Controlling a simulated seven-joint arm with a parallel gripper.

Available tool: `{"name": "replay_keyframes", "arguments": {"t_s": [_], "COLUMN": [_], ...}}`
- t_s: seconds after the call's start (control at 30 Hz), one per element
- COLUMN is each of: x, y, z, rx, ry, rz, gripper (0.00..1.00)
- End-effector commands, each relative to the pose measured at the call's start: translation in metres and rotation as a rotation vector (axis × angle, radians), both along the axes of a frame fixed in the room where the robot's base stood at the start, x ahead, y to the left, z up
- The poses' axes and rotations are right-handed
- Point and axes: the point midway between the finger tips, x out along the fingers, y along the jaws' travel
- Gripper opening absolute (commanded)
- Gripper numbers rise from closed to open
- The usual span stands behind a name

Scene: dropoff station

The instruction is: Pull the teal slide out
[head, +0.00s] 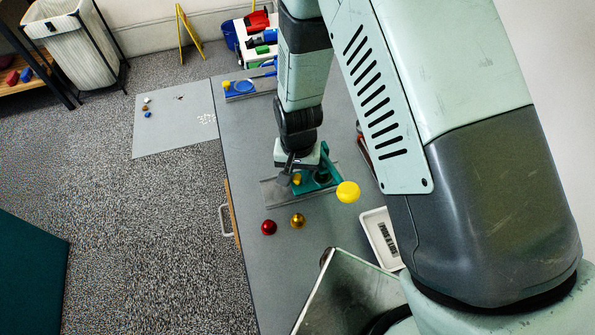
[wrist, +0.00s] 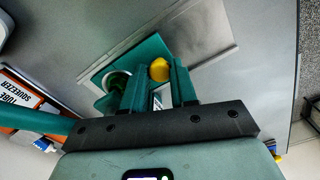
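The teal slide (head: 322,181) sits on a grey metal rail plate (head: 272,194) on the table. In the wrist view the slide (wrist: 96,74) lies left of my fingers, with the grey plate (wrist: 198,32) beyond. A small yellow knob (head: 297,180) is at the slide. My gripper (head: 296,171) points down at it. In the wrist view my gripper (wrist: 161,82) has its two fingers apart, with the yellow knob (wrist: 159,69) in line with the gap between their tips. Whether the fingers touch the knob is unclear. My fingers hide part of the slide.
A yellow disc-like top (head: 347,191) stands right of the slide. A red ball (head: 269,227) and a gold ball (head: 298,220) lie in front. A white tray (head: 381,238) is at right. A blue-handled fixture (head: 243,87) is at the far end. A drawer handle (head: 225,220) juts from the left edge.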

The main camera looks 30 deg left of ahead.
Motion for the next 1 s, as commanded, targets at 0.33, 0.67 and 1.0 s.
{"name": "replay_keyframes", "arguments": {"t_s": [0.33,0.67,1.0], "x": [-0.001,-0.049,-0.065], "y": [0.002,0.049,0.065], "z": [0.0,0.0,0.0], "rx": [0.0,-0.001,0.002], "ry": [0.0,-0.001,0.001], "rz": [0.002,0.008,0.002], "gripper": [0.0,0.0,0.0]}}
